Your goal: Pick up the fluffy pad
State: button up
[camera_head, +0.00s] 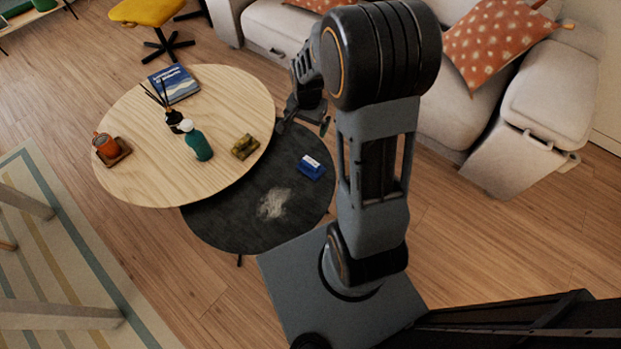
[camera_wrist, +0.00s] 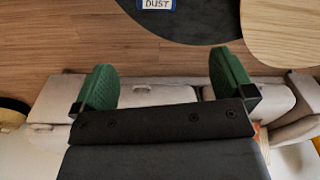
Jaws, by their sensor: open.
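A small blue block (camera_head: 311,167) with a white label lies on the low dark round table (camera_head: 225,222). Its label also shows at the top edge of the wrist view (camera_wrist: 157,4) and reads "DUST"; the rest is cut off there. It looks like the pad, though its texture is too small to tell. A pale, powdery patch (camera_head: 274,204) lies on the same table, nearer my base. My gripper (camera_head: 304,122) is open and empty, above and beyond the dark table's far edge. Its green fingers stand wide apart in the wrist view (camera_wrist: 166,75).
A higher wooden round table (camera_head: 225,95) overlaps the dark one. It holds a teal bottle (camera_head: 198,145), a reed diffuser (camera_head: 173,118), a yellowish block (camera_head: 245,146), an orange mug (camera_head: 105,145) and a blue book (camera_head: 174,84). A pale sofa (camera_head: 270,28) stands behind.

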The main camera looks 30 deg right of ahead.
notch_tip(320, 180, down, 10)
jog(key=w+d+m+b, duration=0.2)
jog(key=b, duration=0.3)
send_over(311, 161)
jog(key=shift+m+g, duration=0.4)
jog(key=f, duration=0.8)
jog(key=shift+s+f, duration=0.2)
jog(key=shift+f, duration=0.15)
jog(key=shift+w+f+b, duration=0.1)
jog(key=shift+f+b, duration=1.4)
jog(key=shift+f, duration=1.55)
jog(key=shift+r, duration=0.1)
jog(key=c, duration=0.8)
